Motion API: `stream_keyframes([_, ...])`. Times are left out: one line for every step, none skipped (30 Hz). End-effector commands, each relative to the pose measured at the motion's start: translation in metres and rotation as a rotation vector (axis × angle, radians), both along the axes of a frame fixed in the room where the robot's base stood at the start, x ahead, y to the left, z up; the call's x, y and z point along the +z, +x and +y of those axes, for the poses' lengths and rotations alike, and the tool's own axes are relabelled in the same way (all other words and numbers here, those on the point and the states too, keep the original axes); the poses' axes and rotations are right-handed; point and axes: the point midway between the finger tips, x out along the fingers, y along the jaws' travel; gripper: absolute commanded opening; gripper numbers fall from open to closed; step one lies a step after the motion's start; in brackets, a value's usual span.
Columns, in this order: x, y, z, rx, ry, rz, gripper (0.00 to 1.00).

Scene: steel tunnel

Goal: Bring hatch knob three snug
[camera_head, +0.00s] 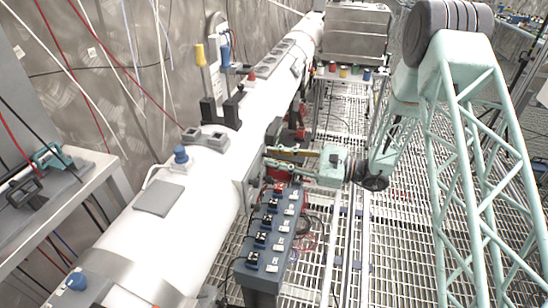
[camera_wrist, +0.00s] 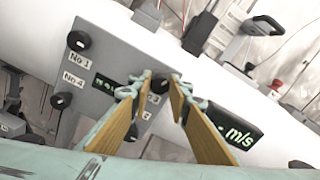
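In the wrist view a grey panel (camera_wrist: 110,35) is fixed to the white pipe. It carries several black knobs with white labels. The label "No 1" (camera_wrist: 79,60) is by the upper left knob (camera_wrist: 83,40). The label "No 4" (camera_wrist: 73,79) is by the lower left knob (camera_wrist: 61,101). A black knob (camera_wrist: 159,86) shows between my fingertips; a partly hidden label is near it, so its full number is unclear. My gripper (camera_wrist: 160,77) is open, one finger on each side of that knob; contact cannot be told. In the head view my gripper (camera_head: 267,159) points left at the pipe's side.
A dark display reading "m/s" (camera_wrist: 238,135) is close to the right finger. Another display (camera_wrist: 106,82) is left of the left finger. In the head view a blue-grey switch box (camera_head: 262,240) stands below my gripper, and the white pipe (camera_head: 210,165) runs along its left.

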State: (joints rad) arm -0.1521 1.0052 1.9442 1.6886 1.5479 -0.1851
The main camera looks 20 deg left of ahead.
Motion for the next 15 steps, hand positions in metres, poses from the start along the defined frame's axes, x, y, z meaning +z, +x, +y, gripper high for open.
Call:
stream_keyframes([0.0,-0.0001,0.0,0.0,0.0,0.0,0.08])
stream_keyframes([0.0,-0.0001,0.0,0.0,0.0,0.0,0.07])
stream_keyframes([0.0,-0.0001,0.0,0.0,0.0,0.0,0.07])
stream_keyframes([0.0,-0.0001,0.0,0.0,0.0,0.0,0.07])
stream_keyframes([0.0,-0.0001,0.0,0.0,0.0,0.001,0.07])
stream_keyframes([0.0001,-0.0001,0.0,0.0,0.0,0.002,0.07])
stream_keyframes([0.0001,-0.0001,0.0,0.0,0.0,0.004,0.07])
stream_keyframes([0.0001,-0.0001,0.0,0.0,0.0,0.006,0.07])
stream_keyframes([0.0001,-0.0002,0.0,0.0,0.0,0.01,0.07])
stream_keyframes([0.0002,-0.0001,0.0,0.0,0.0,0.014,0.07])
stream_keyframes([0.0003,-0.0001,0.0,0.0,-0.001,0.019,0.07])
stream_keyframes([0.0004,-0.0001,0.0,0.0,-0.001,0.027,0.07])
stream_keyframes([0.0004,-0.0001,0.0,0.0,-0.001,0.035,0.07])
stream_keyframes([0.0006,-0.0001,0.0,0.0,-0.001,0.044,0.07])
stream_keyframes([0.0007,-0.0002,0.0,0.0,-0.002,0.056,0.07])
